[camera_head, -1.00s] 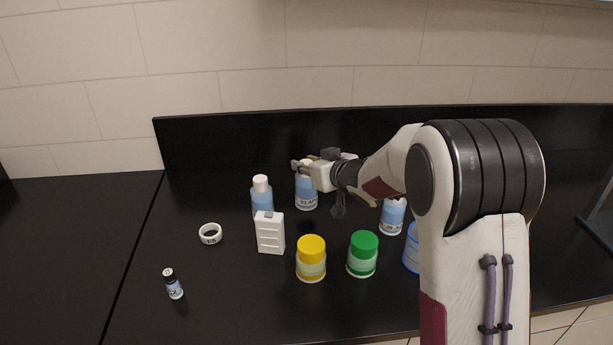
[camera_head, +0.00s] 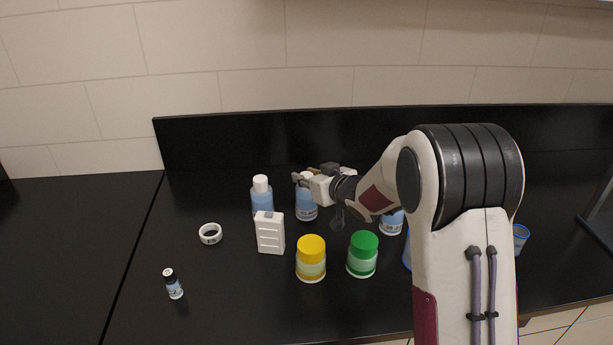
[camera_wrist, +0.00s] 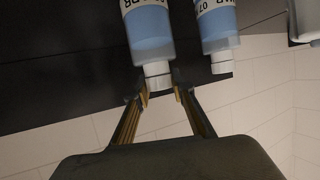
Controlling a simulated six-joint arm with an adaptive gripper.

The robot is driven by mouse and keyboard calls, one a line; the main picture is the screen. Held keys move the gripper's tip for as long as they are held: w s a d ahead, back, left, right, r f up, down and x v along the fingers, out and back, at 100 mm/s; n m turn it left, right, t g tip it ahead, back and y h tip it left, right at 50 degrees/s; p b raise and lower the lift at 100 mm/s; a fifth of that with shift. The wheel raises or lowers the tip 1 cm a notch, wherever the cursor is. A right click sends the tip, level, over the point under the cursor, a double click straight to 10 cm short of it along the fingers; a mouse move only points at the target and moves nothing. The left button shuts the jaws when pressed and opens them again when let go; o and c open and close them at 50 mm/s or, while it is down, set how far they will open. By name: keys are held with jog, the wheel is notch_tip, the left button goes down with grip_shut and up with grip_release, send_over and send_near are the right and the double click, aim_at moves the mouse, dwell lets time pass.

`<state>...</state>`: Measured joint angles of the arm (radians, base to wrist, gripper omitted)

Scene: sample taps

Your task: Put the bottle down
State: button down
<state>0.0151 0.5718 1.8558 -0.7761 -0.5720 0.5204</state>
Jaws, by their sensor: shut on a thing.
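A blue bottle with a white cap and a label (camera_head: 306,211) is upright at the back middle of the counter, in front of the black back panel. My gripper (camera_head: 305,179) is shut on it near its cap. In the wrist view the bottle (camera_wrist: 149,32) appears cap down, with its white cap (camera_wrist: 158,74) between the two fingertips (camera_wrist: 161,94). I cannot tell whether its base touches the counter.
A second blue bottle (camera_head: 261,197) stands left, behind a white box (camera_head: 269,233). A yellow-lidded jar (camera_head: 311,262) and green-lidded jar (camera_head: 362,256) stand in front.

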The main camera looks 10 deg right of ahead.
jog(key=c, duration=1.7)
grip_release()
jog(key=shift+r, duration=0.1)
jog(key=shift+s+d+r, duration=0.2)
jog(key=shift+s, duration=0.25)
jog(key=v, duration=1.1)
jog(key=shift+r, duration=0.1)
